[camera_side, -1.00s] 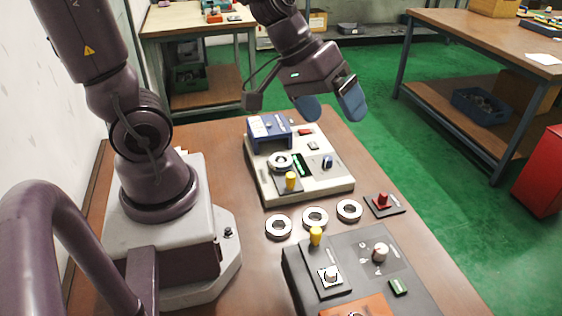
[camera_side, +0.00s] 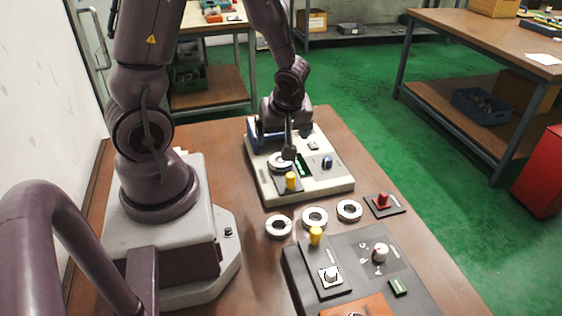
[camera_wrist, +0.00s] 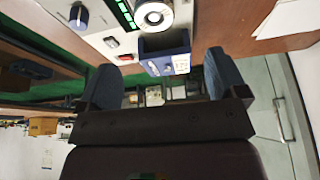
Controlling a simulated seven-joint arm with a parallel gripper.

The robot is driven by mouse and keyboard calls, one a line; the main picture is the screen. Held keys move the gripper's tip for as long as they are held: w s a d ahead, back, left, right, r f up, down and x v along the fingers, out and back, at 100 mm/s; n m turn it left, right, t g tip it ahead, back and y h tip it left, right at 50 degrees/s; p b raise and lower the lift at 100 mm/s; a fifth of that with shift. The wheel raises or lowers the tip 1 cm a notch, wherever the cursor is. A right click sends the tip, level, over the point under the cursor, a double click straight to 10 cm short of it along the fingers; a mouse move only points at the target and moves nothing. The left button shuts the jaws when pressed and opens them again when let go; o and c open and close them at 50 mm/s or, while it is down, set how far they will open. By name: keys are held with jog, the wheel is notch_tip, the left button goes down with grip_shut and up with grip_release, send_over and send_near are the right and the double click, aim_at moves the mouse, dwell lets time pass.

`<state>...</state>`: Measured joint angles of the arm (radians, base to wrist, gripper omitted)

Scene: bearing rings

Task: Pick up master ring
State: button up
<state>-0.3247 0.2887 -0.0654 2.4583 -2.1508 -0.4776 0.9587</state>
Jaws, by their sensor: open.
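A silver ring (camera_side: 279,163) sits on the pale measuring station, partly hidden by my arm. It also shows at the top edge of the wrist view (camera_wrist: 153,14). Three similar rings lie in a row on the table: left ring (camera_side: 278,227), middle ring (camera_side: 315,218) and right ring (camera_side: 349,210). No readable label marks any as the master ring. My gripper (camera_wrist: 165,78) is open and empty, its blue fingers wide apart. In the side view it is above the back of the station, its fingertips mostly hidden.
A dark control panel (camera_side: 362,260) stands in front. A red button (camera_side: 383,200) is at the right.

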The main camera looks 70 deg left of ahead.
send_over(282, 162)
jog(key=d, duration=0.2)
jog(key=f, duration=0.3)
jog(key=s+f, duration=0.1)
jog(key=f, duration=0.1)
jog(key=shift+a, duration=0.15)
jog(key=x, duration=0.3)
jog(key=shift+w+f, duration=0.2)
jog(key=shift+w, duration=0.15)
jog(key=shift+x, duration=0.95)
jog(key=c, duration=1.2)
jog(key=shift+c, duration=0.2)
jog(key=shift+r, duration=0.1)
